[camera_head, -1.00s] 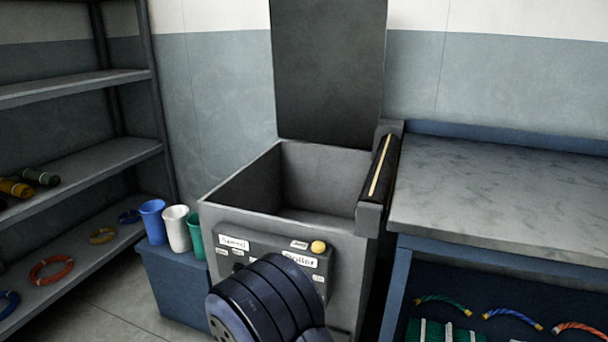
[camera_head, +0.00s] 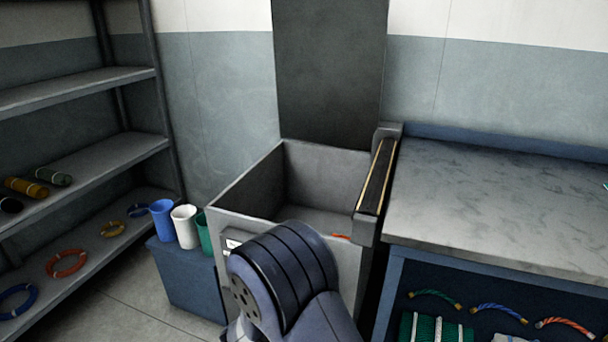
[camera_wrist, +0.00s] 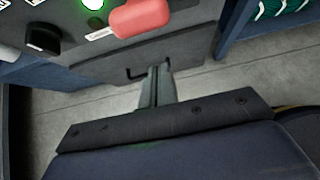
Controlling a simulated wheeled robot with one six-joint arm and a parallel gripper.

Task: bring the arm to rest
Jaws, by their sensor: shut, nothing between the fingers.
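My gripper (camera_wrist: 160,72) shows in the wrist view with its fingers together and nothing between them, pointing toward the front of a grey machine. My dark blue arm (camera_head: 285,275) rises in front of the open-topped grey machine (camera_head: 240,190) in the head view and hides most of its front panel. The gripper itself is not visible in the head view. In the wrist view the panel bears a green lit button (camera_wrist: 93,4), a black knob (camera_wrist: 43,38) and a rounded red part (camera_wrist: 140,17), all apart from the fingers.
The machine's dark lid (camera_head: 328,70) stands open. A workbench (camera_head: 480,195) is at right, with rope pieces below. Shelves (camera_head: 85,160) with coils stand at left. Blue, white and green cups (camera_head: 184,226) sit on a blue box (camera_head: 190,280). A small orange-red piece (camera_head: 341,237) shows by the machine's front rim.

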